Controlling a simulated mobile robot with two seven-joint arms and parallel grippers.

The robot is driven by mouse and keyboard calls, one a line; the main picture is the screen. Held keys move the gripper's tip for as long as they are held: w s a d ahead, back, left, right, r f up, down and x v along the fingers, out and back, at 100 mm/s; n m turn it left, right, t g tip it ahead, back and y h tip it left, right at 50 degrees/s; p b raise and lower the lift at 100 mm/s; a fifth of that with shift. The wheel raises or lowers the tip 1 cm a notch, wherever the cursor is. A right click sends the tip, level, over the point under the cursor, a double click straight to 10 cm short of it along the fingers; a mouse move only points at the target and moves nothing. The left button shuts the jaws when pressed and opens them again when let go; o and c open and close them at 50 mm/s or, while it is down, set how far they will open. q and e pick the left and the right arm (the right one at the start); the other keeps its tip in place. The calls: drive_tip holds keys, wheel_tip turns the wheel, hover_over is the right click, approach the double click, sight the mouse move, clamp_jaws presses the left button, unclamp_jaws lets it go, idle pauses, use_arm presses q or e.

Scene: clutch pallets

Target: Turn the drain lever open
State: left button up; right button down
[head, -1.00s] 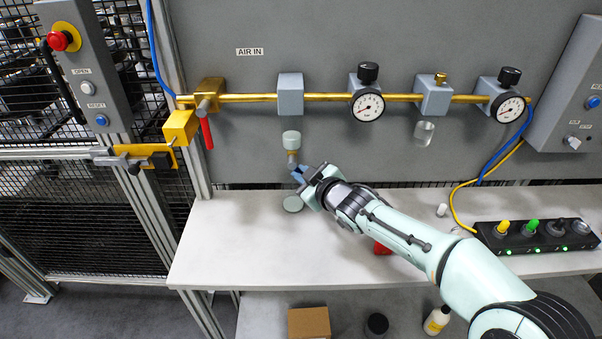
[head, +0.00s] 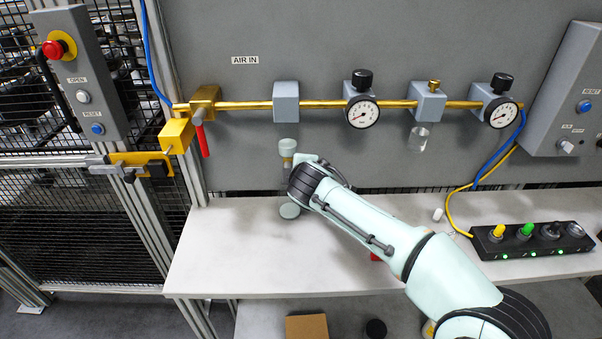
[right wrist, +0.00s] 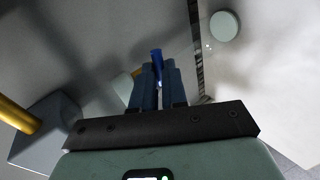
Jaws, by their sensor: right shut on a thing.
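The drain lever (right wrist: 156,54) is a small blue bar in the right wrist view. My right gripper (right wrist: 158,72) is shut on it, with its blue-grey fingers on either side and the lever's end sticking out past the tips. In the head view my own wrist hides the lever and the fingers. A pale green cup (head: 288,147) with a brass fitting (head: 288,161) below it hangs under the left grey block (head: 286,102), just above my wrist. How far the lever is turned cannot be told. My left gripper is not in view.
A pale green disc (head: 290,211) lies on the white bench (head: 230,250) below my wrist. A red-handled lever (head: 202,140) hangs at the left of the brass pipe (head: 242,105). Gauges (head: 362,113) and a switch box (head: 530,240) are to the right. The bench's left part is clear.

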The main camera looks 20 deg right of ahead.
drive_tip(key=shift+r+n+h, duration=0.15)
drive_tip(key=shift+n+h, duration=0.25)
idle(0.4)
drive_tip(key=c, duration=1.2)
unclamp_jaws()
drive_tip(key=shift+o, duration=0.2)
drive_tip(key=shift+r, duration=0.1)
drive_tip(key=v, duration=1.3)
drive_tip(key=shift+a+r, duration=0.15)
drive_tip(key=shift+r, duration=0.05)
